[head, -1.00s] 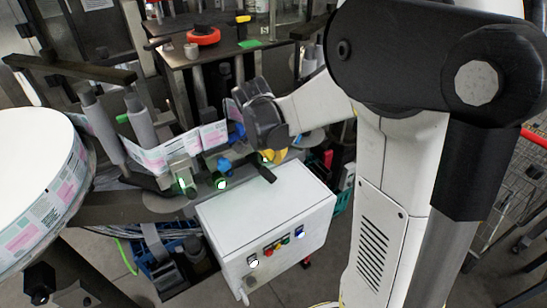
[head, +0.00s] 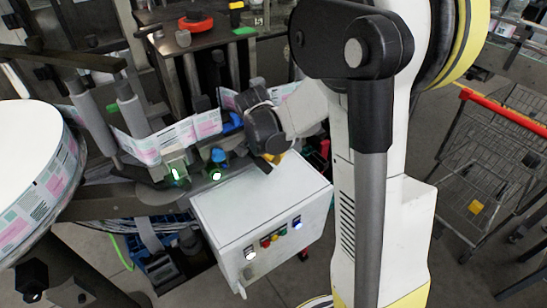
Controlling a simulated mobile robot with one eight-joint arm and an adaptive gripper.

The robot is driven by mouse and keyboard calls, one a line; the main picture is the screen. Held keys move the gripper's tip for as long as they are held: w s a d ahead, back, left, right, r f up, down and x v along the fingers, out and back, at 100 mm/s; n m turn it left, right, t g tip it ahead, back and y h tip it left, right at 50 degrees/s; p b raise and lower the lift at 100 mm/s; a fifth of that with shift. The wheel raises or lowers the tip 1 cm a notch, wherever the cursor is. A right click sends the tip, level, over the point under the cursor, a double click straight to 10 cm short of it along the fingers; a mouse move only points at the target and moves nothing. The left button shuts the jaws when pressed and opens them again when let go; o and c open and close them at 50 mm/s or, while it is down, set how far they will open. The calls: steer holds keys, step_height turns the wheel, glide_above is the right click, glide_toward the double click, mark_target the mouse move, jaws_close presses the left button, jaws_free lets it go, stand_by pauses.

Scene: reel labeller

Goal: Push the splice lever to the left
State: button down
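My gripper (head: 266,150) is dark grey and reaches in from the right, above the back edge of the white control box. Its fingertips are small and partly hidden, so I cannot tell whether it is open or shut. No part is clearly recognisable as the splice lever. A blue knob (head: 217,155) stands left of my gripper, above a green-lit round part, and a blue handle-like part (head: 232,122) sits beside the label web. I see no clear contact with any of these.
The white control box (head: 262,205) with coloured buttons is below my gripper. A label web (head: 185,137) runs past grey rollers to a large reel (head: 25,150) at left. A wire cart (head: 490,165) with a red handle stands at right.

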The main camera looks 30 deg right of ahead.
mark_target(269, 168)
steer(key=shift+s+a+m, duration=0.15)
steer(key=shift+a+m, duration=0.05)
steer(key=shift+m, duration=0.1)
steer(key=shift+s+a, duration=0.1)
steer(key=shift+a, duration=0.05)
steer(key=a+m, duration=0.1)
steer(key=s+a+m+g, duration=0.1)
steer(key=m, duration=0.1)
steer(key=shift+s+a, duration=0.2)
steer(key=a+m, duration=0.1)
steer(key=a+m+g, duration=0.1)
steer(key=shift+s+a+m+b, duration=0.25)
steer(key=shift+s+m+b, duration=0.05)
steer(key=shift+s+m, duration=0.1)
steer(key=shift+a+m, duration=0.3)
steer(key=shift+a, duration=1.4)
